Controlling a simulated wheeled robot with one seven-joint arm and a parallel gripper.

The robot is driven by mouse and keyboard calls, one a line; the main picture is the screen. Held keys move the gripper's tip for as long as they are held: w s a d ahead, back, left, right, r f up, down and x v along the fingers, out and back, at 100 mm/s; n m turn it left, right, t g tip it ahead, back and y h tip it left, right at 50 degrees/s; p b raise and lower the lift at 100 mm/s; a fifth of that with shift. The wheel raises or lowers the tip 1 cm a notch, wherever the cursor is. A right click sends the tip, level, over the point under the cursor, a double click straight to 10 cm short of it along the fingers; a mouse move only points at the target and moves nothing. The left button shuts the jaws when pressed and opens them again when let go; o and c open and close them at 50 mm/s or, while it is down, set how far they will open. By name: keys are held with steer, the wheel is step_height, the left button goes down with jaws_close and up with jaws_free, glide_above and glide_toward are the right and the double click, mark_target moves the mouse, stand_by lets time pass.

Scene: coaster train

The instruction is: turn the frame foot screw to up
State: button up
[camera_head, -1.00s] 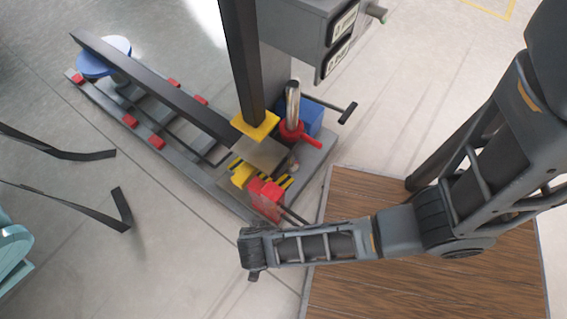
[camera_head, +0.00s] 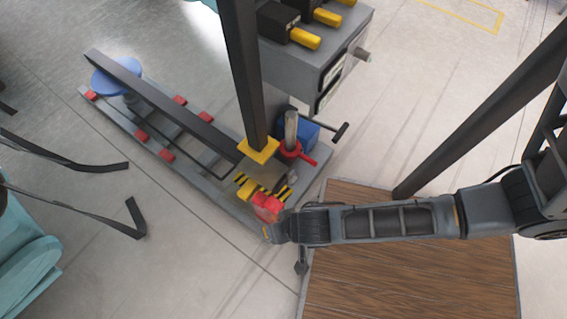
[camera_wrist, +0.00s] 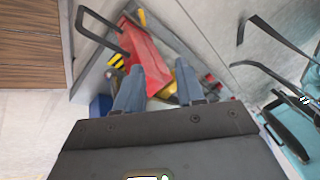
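I cannot tell for sure which part is the frame foot screw. A red block (camera_head: 266,207) sits at the near end of the grey floor frame (camera_head: 218,182); the wrist view shows it as a red body (camera_wrist: 147,58) with a bent black bar (camera_wrist: 103,32) beside it. My gripper (camera_wrist: 159,70) is open, its two fingers apart and pointing at the red block and yellow parts; contact cannot be told. In the head view my wrist lies over the block's near side and hides the fingertips. A metal post (camera_head: 291,127) with a red collar stands behind.
A dark upright post (camera_head: 243,75) and a grey box (camera_head: 318,55) with yellow-ended levers rise behind. A black T-bar (camera_head: 339,131) sticks out right. A wooden platform (camera_head: 400,280) lies under my arm. Black bent bars (camera_head: 70,205) and a teal shape (camera_head: 28,265) are at left.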

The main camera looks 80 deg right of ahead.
step_height(320, 180, up, 7)
steer(key=d+n+t+p, duration=0.1)
steer(key=p, duration=0.2)
steer(key=shift+s+d+y, duration=0.25)
steer(key=shift+s+y, duration=0.05)
steer(key=shift+s, duration=0.1)
steer(key=shift+c, duration=0.4)
